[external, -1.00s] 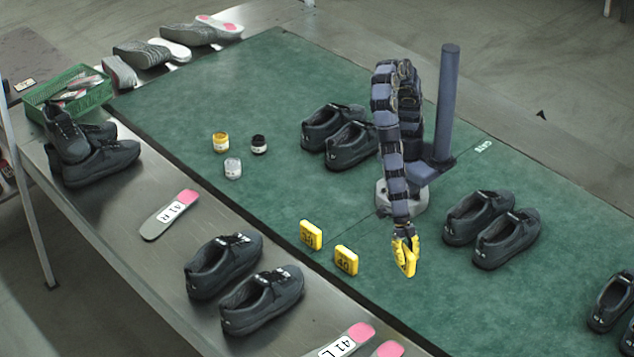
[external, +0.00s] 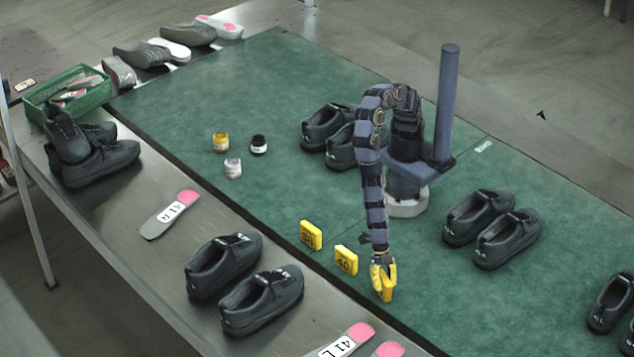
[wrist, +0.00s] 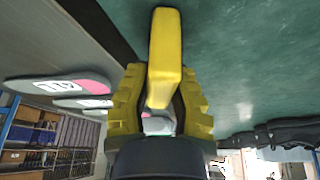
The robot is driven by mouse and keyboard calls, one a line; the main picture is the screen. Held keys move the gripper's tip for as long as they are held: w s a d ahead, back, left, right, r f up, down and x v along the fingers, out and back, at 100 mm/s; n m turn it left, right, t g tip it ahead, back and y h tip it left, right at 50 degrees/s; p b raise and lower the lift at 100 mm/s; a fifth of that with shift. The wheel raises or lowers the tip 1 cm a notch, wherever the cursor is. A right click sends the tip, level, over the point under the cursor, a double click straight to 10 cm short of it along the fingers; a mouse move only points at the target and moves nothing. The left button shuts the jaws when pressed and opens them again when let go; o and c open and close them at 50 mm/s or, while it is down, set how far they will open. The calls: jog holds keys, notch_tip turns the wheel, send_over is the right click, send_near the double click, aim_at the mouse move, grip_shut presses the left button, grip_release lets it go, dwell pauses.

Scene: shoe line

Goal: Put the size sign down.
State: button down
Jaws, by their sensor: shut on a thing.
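My gripper (external: 382,275) is shut on a yellow size sign (external: 388,288) near the front edge of the green mat. In the wrist view the yellow sign (wrist: 165,60) stands between the two yellow fingers (wrist: 160,100), seen edge-on. Two other yellow size signs stand upright on the mat to the left: one marked 40 (external: 346,261) close by, and another (external: 311,235) farther left. The held sign is roughly in line with them. I cannot tell whether its lower edge touches the mat.
Dark shoes (external: 246,282) and a 41 R insole (external: 170,214) lie on the grey bench in front. Another shoe pair (external: 492,230) is on the mat to the right. The mat right of the held sign is clear.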

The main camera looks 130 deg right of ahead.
jog(key=shift+f, duration=0.1)
jog(key=c, duration=1.1)
grip_release()
jog(key=v, duration=1.1)
jog(key=shift+s+d+r, duration=0.1)
jog(key=shift+d+r, duration=0.2)
jog(key=shift+r, duration=0.3)
